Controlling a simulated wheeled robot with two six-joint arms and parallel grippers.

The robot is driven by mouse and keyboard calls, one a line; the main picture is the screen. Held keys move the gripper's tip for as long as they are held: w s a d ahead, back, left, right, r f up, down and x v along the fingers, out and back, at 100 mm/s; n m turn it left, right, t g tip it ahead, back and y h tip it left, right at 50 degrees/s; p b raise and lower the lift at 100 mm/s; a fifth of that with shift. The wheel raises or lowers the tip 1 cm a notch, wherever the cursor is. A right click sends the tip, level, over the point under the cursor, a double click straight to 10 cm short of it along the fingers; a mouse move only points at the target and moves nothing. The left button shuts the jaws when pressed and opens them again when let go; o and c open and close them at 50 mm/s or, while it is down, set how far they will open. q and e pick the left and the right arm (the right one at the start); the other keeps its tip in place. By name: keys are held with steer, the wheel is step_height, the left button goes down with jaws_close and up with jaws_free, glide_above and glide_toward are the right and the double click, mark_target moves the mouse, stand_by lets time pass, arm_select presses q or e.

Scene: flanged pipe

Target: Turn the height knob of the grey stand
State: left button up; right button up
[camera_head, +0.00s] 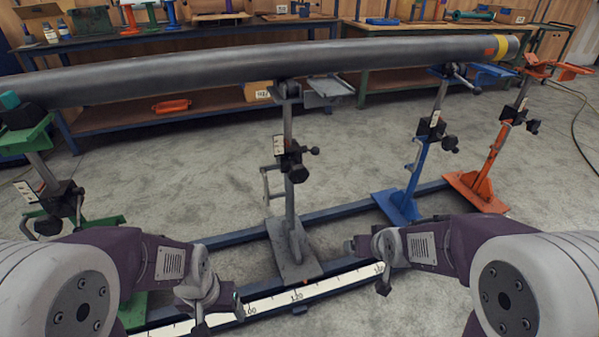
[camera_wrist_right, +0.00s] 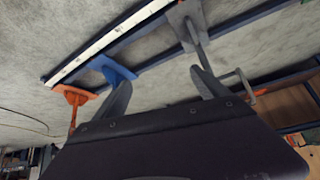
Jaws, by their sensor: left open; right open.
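The grey stand (camera_head: 290,217) stands upright in the middle of the head view, its foot on the blue floor rail. A black clamp block sits midway up its post, with a round black knob (camera_head: 298,174) at its front and a small handle (camera_head: 315,151) to the right. The stand's head is under the dark pipe (camera_head: 240,70). My left gripper (camera_head: 218,312) is open and empty, low and left of the grey stand's foot. My right gripper (camera_head: 366,266) is open and empty, right of that foot. In the right wrist view, its open fingers (camera_wrist_right: 158,77) show before the grey stand (camera_wrist_right: 190,28).
A green stand (camera_head: 68,200) is at left; a blue stand (camera_head: 425,150) and an orange stand (camera_head: 497,155) are at right. A white scale (camera_head: 275,303) runs along the front rail. Workbenches line the back. Open concrete floor lies around the rails.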

steer(key=w+a+r+n+t+y+b, duration=0.1)
steer(key=w+a+r+t+b, duration=0.3)
steer(key=w, duration=0.5)
steer(key=w+a+r+n+t+y+b, duration=0.1)
steer(key=w+a+r+t, duration=0.1)
steer(key=w+r+t, duration=0.55)
steer(key=n+g+y+b, duration=0.2)
steer(key=y+b, duration=0.1)
steer(key=b, duration=0.3)
glide_toward(297, 173)
steer(key=w+f, duration=0.1)
steer(key=w, duration=0.2)
steer(key=w+f, duration=0.1)
steer(key=w, duration=0.1)
steer(key=shift+w+a+f, duration=0.1)
steer(key=shift+w+f, duration=0.15)
steer(key=shift+f, duration=0.1)
steer(key=shift+s+a, duration=0.1)
steer(key=shift+a, duration=0.1)
steer(key=b+x, duration=0.3)
steer(key=x, duration=0.4)
steer(key=shift+w+a+b, duration=0.2)
steer(key=shift+w+b, duration=0.1)
steer(key=shift+w, duration=0.1)
steer(key=shift+w+a+r, duration=0.15)
steer(key=shift+w, duration=0.4)
